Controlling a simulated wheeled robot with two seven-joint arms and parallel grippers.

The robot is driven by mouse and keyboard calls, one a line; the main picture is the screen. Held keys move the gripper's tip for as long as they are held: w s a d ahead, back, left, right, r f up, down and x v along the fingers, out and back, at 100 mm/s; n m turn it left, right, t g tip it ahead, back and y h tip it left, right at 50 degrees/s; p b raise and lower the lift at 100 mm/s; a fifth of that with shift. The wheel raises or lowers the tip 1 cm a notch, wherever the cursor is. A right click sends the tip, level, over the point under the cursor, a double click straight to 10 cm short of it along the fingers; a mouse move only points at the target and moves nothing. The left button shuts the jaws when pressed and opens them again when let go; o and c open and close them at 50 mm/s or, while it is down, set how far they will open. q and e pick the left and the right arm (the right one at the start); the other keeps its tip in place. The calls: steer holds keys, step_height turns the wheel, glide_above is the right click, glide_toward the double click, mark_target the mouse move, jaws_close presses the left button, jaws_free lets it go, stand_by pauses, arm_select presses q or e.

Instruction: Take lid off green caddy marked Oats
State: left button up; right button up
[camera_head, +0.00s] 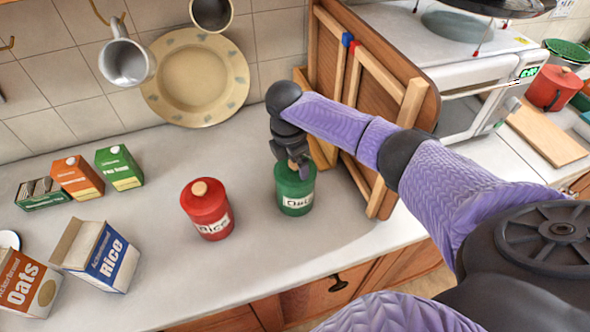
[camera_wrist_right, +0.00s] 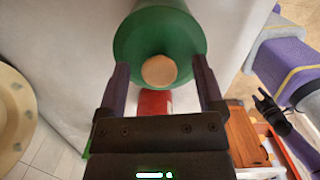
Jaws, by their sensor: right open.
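The green caddy (camera_head: 296,197), with a white label partly reading "Oats", stands upright on the counter. Its green lid (camera_wrist_right: 135,38) is on, with a pale round knob (camera_wrist_right: 159,71) in the middle. My right gripper (camera_head: 298,168) is directly above the lid and hides much of its top in the head view. In the right wrist view the right gripper (camera_wrist_right: 162,72) is open, one finger on each side of the knob, with gaps between. I cannot tell whether the fingertips touch the lid.
A red caddy (camera_head: 208,214) marked Rice stands left of the green one. Wooden boards (camera_head: 380,105) lean close on its right. Several cartons, including the blue Rice box (camera_head: 108,258), stand at left. The front counter between is clear.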

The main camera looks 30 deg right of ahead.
jaws_close()
stand_by(0.3)
